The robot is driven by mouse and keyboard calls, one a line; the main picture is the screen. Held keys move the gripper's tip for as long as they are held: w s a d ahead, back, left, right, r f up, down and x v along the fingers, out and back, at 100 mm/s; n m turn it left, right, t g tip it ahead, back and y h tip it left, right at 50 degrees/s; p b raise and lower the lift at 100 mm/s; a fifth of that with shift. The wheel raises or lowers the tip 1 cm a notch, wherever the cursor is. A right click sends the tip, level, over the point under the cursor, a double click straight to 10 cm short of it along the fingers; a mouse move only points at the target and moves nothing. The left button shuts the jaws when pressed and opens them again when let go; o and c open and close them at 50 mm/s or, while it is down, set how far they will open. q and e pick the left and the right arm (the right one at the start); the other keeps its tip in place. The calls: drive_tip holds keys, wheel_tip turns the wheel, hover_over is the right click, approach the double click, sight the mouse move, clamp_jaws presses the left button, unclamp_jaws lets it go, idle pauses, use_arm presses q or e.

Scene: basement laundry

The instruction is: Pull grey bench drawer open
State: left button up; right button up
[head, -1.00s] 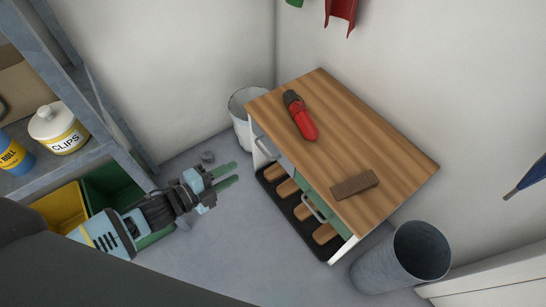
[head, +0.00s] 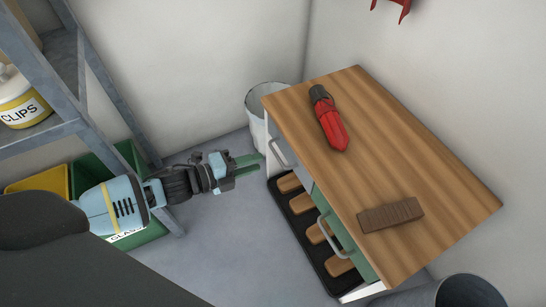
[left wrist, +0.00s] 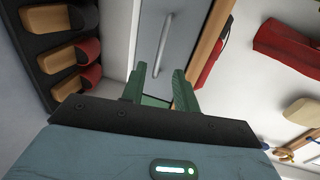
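The wooden-topped bench (head: 390,170) stands at the right in the head view. Its grey drawer (head: 291,167) is at the far end of the front and looks shut, with a light metal handle (head: 278,152). In the left wrist view the grey drawer front (left wrist: 181,25) fills the upper middle, and its bar handle (left wrist: 163,42) lies ahead of the fingers. My left gripper (head: 252,165) is open and empty, with green fingers apart just short of the handle. The left wrist view also shows the gap between the fingers (left wrist: 160,88). My right gripper is not in view.
A green drawer (head: 345,244) with its own handle is beside the grey one. A black tray (head: 313,262) of slippers lies below. A red tool (head: 331,122) and brown brush or block (head: 390,215) lie on top.

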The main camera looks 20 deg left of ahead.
use_arm(q)
drive_tip(key=b+x, duration=0.2)
drive_tip(key=x, duration=0.4)
drive_tip(key=shift+w+d, duration=0.1)
drive_tip(key=shift+w, duration=0.05)
drive_tip(key=shift+c, duration=0.2)
drive_tip(key=c, duration=0.5)
clamp_jaws()
